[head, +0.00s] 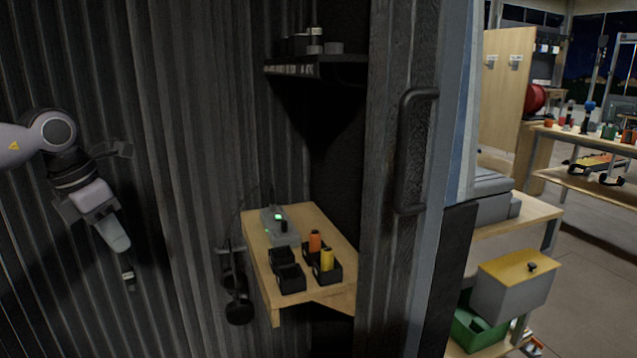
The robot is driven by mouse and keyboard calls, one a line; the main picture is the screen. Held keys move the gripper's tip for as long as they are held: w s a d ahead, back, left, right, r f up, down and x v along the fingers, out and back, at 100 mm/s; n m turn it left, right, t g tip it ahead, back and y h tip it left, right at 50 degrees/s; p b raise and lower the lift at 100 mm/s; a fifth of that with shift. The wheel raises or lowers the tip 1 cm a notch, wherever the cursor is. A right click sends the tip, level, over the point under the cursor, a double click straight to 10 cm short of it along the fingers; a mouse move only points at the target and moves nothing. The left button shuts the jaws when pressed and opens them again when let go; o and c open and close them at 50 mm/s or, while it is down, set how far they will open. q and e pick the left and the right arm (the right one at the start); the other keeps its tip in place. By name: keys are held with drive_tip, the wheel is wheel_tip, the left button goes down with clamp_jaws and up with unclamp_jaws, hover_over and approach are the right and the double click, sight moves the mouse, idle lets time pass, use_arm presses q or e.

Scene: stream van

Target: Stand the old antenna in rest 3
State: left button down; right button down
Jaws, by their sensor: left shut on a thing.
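My left gripper (129,277) hangs at the left, pointing down, in front of the dark corrugated wall. It is shut on a small dark thing at its tip, too small to identify; I cannot tell whether it is the old antenna. The gripper is well to the left of a small wooden shelf (323,222), apart from it. On the shelf a black holder (328,277) carries an orange piece (314,241) and a yellow piece (327,259), both upright. No numbered rest can be made out. My right gripper is not in view.
A grey device (278,228) with a green display and black trays (290,278) share the shelf. A headset (238,310) hangs at its left side. A dark upper shelf (318,66) is above. A door post with a handle (404,150) stands right; workshop benches lie beyond.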

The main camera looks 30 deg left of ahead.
use_arm(q)
drive_tip(key=w+d+f+m+h, duration=0.2)
drive_tip(key=w+d+f+m, duration=0.25)
drive_tip(key=d+m, duration=0.25)
drive_tip(key=m+g+y, duration=0.3)
drive_tip(key=m+g, duration=0.3)
drive_tip(key=m, duration=2.2)
hover_over(269, 304)
drive_tip(key=s+d, duration=0.4)
drive_tip(key=d, duration=0.9)
wheel_tip(269, 304, down, 3)
drive_tip(key=shift+h, duration=0.3)
wheel_tip(269, 304, up, 5)
drive_tip(key=p, duration=1.3)
drive_tip(key=shift+a+r+p, duration=0.1)
drive_tip(key=shift+a+p, duration=0.05)
drive_tip(key=shift+p, duration=0.15)
